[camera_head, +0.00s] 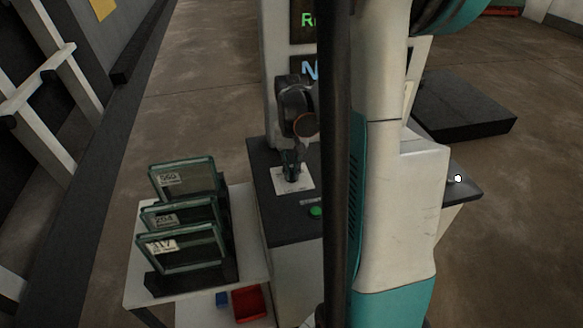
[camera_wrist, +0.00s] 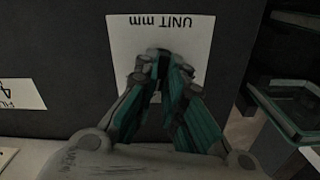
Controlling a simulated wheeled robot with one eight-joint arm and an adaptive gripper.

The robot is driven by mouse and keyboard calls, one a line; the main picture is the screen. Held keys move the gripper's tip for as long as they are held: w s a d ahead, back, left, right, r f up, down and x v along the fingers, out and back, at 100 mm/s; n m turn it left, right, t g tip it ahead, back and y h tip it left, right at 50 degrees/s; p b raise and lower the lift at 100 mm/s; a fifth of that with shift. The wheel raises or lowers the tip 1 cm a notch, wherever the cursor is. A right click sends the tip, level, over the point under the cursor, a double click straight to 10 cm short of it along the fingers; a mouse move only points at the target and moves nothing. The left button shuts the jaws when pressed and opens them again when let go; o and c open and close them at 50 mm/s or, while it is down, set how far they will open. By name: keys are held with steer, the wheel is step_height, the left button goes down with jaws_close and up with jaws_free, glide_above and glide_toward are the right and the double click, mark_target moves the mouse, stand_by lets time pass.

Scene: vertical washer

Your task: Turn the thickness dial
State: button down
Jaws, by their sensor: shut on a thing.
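The thickness dial is almost wholly hidden between my fingertips, so its pointer and setting cannot be read. It sits on a white label plate (camera_wrist: 190,32) marked "UNIT mm", upside down in the wrist view. The same plate (camera_head: 305,184) lies on the dark machine top in the head view. My gripper (camera_wrist: 160,56) reaches over the plate with its teal-padded fingers closed together on the dial. In the head view my gripper (camera_head: 292,174) points down at the plate.
A green button (camera_head: 316,211) is just in front of the plate. A rack with several glass panes (camera_head: 180,248) stands on a side table at left, close to the machine (camera_head: 275,219). A red tray (camera_head: 249,304) is below. My arm hides the machine's middle.

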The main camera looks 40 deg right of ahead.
mark_target(291, 171)
steer(key=shift+m, duration=0.6)
steer(key=c, duration=1.7)
jaws_free()
step_height(291, 171, up, 12)
